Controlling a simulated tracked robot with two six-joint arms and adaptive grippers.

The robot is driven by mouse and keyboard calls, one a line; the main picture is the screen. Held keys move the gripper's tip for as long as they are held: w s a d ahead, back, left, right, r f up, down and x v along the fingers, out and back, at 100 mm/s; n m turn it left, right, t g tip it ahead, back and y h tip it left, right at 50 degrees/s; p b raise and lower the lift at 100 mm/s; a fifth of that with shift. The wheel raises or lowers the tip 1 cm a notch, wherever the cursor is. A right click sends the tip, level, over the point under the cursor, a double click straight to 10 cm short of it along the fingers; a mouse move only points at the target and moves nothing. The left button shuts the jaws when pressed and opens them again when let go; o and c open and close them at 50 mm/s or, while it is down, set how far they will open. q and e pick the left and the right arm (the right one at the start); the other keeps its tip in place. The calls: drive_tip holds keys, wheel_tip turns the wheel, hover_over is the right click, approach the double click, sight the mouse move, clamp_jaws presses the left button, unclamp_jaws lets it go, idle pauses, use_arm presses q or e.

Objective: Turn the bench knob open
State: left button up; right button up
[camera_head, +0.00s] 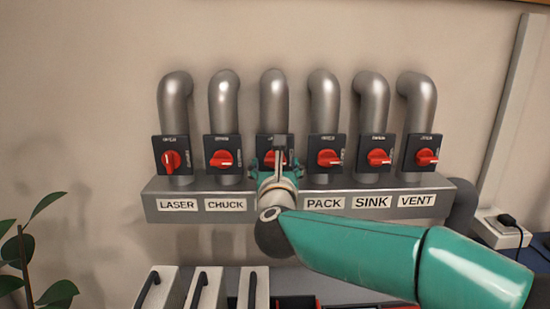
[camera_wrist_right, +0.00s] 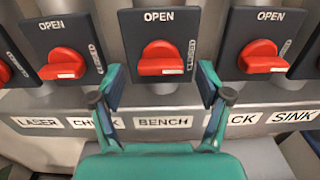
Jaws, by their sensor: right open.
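The bench knob is the red handle (camera_wrist_right: 160,59) on a dark square plate (camera_wrist_right: 137,22), above the BENCH label (camera_wrist_right: 163,121) in the right wrist view. Its handle lies sideways, with OPEN printed at the top of the plate and another word upright along the right side. My right gripper (camera_wrist_right: 161,78) is open, with one finger on each side of the knob and a gap to it. In the head view my right gripper (camera_head: 280,155) is in front of this plate and hides most of the knob and its label. My left gripper is in neither view.
Similar red knobs stand either side: laser (camera_head: 171,161), chuck (camera_head: 222,158), pack (camera_head: 329,158), sink (camera_head: 379,157) and vent (camera_head: 427,157). The laser handle is upright; the others lie sideways. Grey pipes rise behind. A plant (camera_head: 28,270) is at lower left, white blocks with black handles (camera_head: 205,290) below.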

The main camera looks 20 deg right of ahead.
drive_tip(key=shift+x, duration=0.95)
drive_tip(key=c, duration=1.2)
drive_tip(key=shift+o, duration=0.2)
